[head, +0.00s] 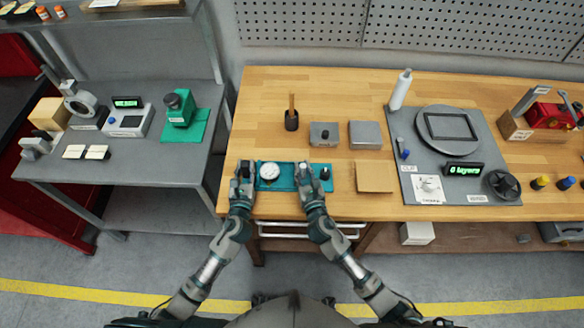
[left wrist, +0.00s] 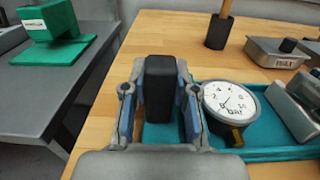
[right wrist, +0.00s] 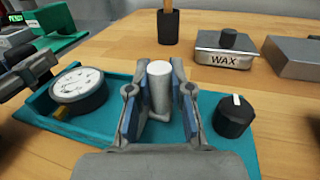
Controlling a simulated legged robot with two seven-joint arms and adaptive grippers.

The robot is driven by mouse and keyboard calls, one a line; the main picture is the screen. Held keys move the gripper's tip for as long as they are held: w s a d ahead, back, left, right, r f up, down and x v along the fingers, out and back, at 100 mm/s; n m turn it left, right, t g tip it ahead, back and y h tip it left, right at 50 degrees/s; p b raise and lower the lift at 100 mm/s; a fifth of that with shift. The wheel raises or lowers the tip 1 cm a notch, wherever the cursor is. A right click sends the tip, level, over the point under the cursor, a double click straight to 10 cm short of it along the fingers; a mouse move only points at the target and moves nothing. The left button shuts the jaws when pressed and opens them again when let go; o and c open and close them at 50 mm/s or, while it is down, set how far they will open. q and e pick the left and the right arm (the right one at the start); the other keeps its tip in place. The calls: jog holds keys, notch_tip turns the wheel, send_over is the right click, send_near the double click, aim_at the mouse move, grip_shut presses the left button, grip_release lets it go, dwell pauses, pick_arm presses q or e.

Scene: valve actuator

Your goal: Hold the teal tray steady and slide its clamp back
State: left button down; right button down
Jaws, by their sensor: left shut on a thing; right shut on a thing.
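The teal tray (head: 287,180) lies on the wooden bench near its front edge. It carries a round white dial gauge (head: 270,171) and a black knob (head: 325,173). My left gripper (head: 244,172) is shut on a black upright block (left wrist: 160,88) at the tray's left end. My right gripper (head: 305,172) is shut on a pale grey upright cylinder (right wrist: 159,84), the clamp's post, between the gauge and the knob. The gauge also shows in the right wrist view (right wrist: 78,86).
Behind the tray stand a black cup (head: 291,122), a grey box marked WAX (head: 323,135) and a plain grey box (head: 365,135). A flat tan square (head: 375,177) lies right of the tray. The grey mat (head: 470,190) with a turntable is further right.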

jog(key=shift+d+f, duration=0.1)
jog(key=shift+d, duration=0.1)
jog(key=c, duration=1)
grip_release()
jog(key=v, duration=1.2)
pick_arm(q)
jog(key=c, duration=0.8)
grip_release()
pick_arm(e)
jog(key=shift+w, duration=0.1)
